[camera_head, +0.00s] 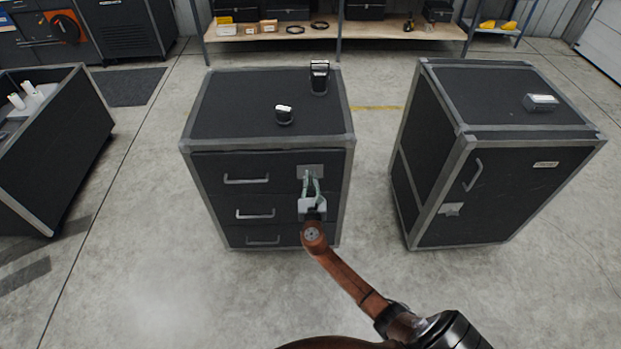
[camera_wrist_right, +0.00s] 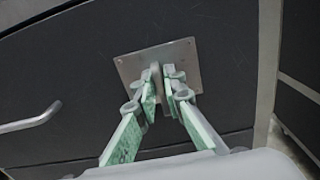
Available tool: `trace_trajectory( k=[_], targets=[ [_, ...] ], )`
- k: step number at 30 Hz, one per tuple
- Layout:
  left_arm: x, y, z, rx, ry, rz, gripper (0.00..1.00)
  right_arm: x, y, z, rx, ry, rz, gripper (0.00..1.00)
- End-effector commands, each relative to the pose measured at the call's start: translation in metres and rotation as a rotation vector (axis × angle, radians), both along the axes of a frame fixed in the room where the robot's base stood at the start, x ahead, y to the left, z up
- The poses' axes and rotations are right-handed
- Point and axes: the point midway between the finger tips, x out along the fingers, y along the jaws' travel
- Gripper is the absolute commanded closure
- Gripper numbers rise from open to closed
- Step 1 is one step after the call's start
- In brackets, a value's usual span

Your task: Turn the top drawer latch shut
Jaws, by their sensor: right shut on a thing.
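The drawer cabinet (camera_head: 270,125) is black with grey metal edges and has three drawers stacked in its front. The top drawer (camera_head: 228,165) looks closed and has a bar handle (camera_head: 246,180), which also shows at the left of the right wrist view (camera_wrist_right: 32,118). The latch (camera_head: 309,170) is a grey metal plate at the right end of that drawer; its plate fills the middle of the right wrist view (camera_wrist_right: 185,55). My right gripper (camera_head: 310,178) is shut on the latch's small raised tab, largely hidden between the fingertips (camera_wrist_right: 164,78). My left gripper is not in view.
A second black cabinet (camera_head: 505,170) stands to the right, with a floor gap between. An open black bin (camera_head: 65,160) is at the left.

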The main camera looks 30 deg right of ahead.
Motion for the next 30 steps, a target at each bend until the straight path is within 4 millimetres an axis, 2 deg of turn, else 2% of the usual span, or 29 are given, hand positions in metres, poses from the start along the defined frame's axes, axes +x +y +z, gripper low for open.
trace_trajectory(
  k=[17,30],
  targets=[
    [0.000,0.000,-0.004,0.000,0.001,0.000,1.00,-0.001,0.000,-0.001,0.039,-0.024,-0.001,1.00],
    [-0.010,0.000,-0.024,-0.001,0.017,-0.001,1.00,-0.002,-0.002,-0.004,0.320,-0.196,-0.002,1.00]
  ],
)
